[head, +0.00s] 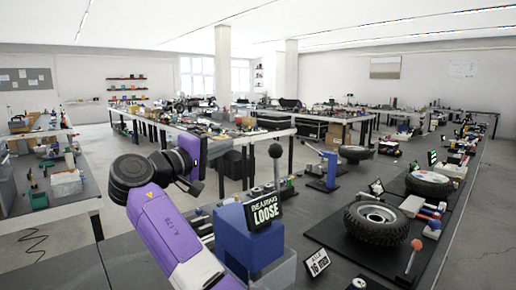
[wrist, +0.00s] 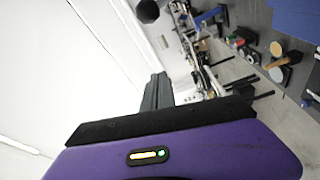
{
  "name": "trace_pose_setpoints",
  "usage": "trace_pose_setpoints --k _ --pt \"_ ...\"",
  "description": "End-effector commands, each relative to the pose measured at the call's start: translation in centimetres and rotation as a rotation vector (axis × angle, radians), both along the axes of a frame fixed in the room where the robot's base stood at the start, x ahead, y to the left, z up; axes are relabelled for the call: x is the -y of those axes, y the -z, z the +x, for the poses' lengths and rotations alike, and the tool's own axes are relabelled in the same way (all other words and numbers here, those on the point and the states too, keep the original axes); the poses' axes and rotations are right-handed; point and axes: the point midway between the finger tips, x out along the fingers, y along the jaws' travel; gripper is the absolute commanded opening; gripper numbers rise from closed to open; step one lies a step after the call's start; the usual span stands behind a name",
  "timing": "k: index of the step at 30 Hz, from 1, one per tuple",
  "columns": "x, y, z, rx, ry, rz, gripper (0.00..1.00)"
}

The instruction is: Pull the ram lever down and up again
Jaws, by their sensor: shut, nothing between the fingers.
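A lever with a black ball knob (head: 275,150) stands upright on a pale rod, above a blue press body (head: 250,240) on the near bench. I take it to be the ram lever. A dark round knob (wrist: 147,11) at the top edge of the wrist view may be the same one. My gripper (wrist: 158,78) is shut and empty, its dark fingers together in the wrist view. In the head view my purple arm is left of the press, and the fingertips cannot be made out clearly. The gripper appears apart from the lever.
A second blue press (head: 325,172) stands farther back. A wheel with a tyre (head: 376,222) lies on a black mat to the right, near an orange ball-topped stick (head: 415,245).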

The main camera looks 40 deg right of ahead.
Motion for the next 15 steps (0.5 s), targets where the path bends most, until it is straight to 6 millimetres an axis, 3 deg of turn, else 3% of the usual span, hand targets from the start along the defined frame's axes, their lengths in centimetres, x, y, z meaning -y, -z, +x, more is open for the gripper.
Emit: trace_pose_setpoints --k 5,15 --pt "0.4 0.6 -1.7 -0.029 0.070 0.021 0.00" --pt "0.4 0.7 -1.7 -0.038 0.072 0.023 0.00"
